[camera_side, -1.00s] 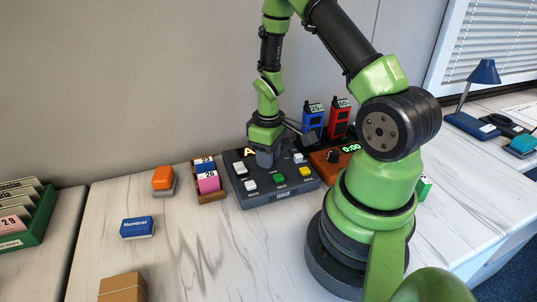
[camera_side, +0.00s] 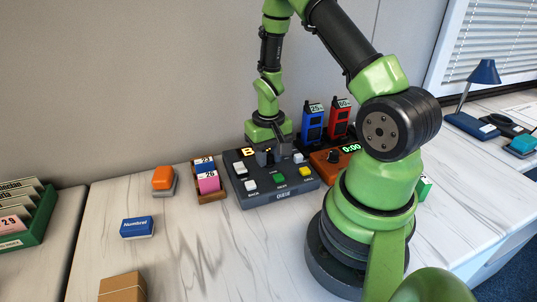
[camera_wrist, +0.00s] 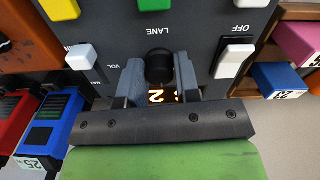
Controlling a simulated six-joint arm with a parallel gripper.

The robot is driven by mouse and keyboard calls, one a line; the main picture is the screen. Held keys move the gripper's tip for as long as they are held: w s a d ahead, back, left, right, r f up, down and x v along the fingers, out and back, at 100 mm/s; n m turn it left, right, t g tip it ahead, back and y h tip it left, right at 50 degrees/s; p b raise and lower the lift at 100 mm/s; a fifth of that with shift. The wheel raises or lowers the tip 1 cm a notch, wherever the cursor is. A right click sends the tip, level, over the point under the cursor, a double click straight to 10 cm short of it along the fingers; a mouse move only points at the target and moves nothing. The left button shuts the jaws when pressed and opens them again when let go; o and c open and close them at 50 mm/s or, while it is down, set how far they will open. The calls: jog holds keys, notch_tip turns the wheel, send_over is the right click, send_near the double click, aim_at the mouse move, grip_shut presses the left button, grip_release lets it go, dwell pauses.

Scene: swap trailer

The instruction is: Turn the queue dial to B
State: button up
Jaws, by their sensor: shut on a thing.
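The queue console (camera_side: 262,195) is a dark grey box on the white desk, with white, green and yellow buttons. Its small display (camera_side: 247,153) reads an orange "B" in the side view. My gripper (camera_side: 268,160) points down over the back of the console. In the wrist view my gripper (camera_wrist: 160,80) has its two fingers on either side of the black round dial (camera_wrist: 159,66), shut on it, under the label "LANE". Part of the lit display shows between the fingers. The dial's pointer mark cannot be made out.
A wooden ticket rack (camera_side: 209,180) stands close at the console's left. An orange-brown unit (camera_side: 333,160) with a knob and a green "0:00" readout is at its right. Blue (camera_side: 312,124) and red (camera_side: 339,118) radios stand behind.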

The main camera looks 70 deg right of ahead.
aim_at(269, 156)
jog(key=shift+m, duration=0.6)
jog(key=o, duration=0.9)
notch_tip(269, 156, up, 10)
dwell(0.3)
